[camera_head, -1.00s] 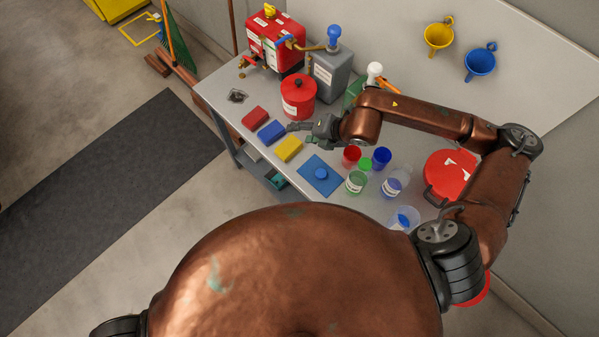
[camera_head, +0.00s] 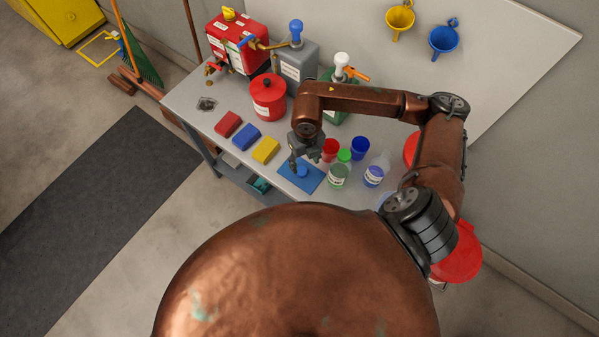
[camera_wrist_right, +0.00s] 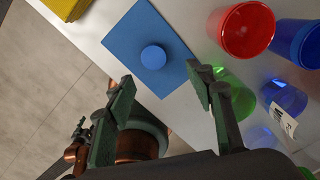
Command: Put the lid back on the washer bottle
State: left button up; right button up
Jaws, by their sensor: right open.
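A round blue lid (camera_head: 302,171) lies on a square blue mat (camera_head: 313,184) on the bench. It also shows in the right wrist view (camera_wrist_right: 153,57). My right gripper (camera_head: 293,165) points down above the mat, close to the lid. In the right wrist view its two fingers (camera_wrist_right: 160,78) are spread and nothing is between them; the lid shows just beyond the tips. A clear container with blue contents and a white label (camera_head: 373,176), likely the washer bottle, stands right of the mat. My left gripper is not in view.
Red (camera_head: 330,150), blue (camera_head: 360,148) and green (camera_head: 344,155) cups and a green-tinted labelled container (camera_head: 338,176) stand right of the mat. Red, blue and yellow (camera_head: 266,151) blocks lie to its left. A red can (camera_head: 268,97) stands behind.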

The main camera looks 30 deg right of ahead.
aim_at(302, 171)
jog(key=shift+f, duration=0.65)
jog(key=shift+f, duration=0.1)
jog(key=shift+w+a+f, duration=0.15)
jog(key=shift+a+f, duration=0.05)
jog(key=shift+f, duration=1.1)
jog(key=shift+w+a+f, duration=0.15)
jog(key=shift+f, duration=1.1)
jog(key=shift+c, duration=0.5)
jog(key=c, duration=0.8)
jog(key=shift+o, duration=0.2)
jog(key=shift+r, duration=0.1)
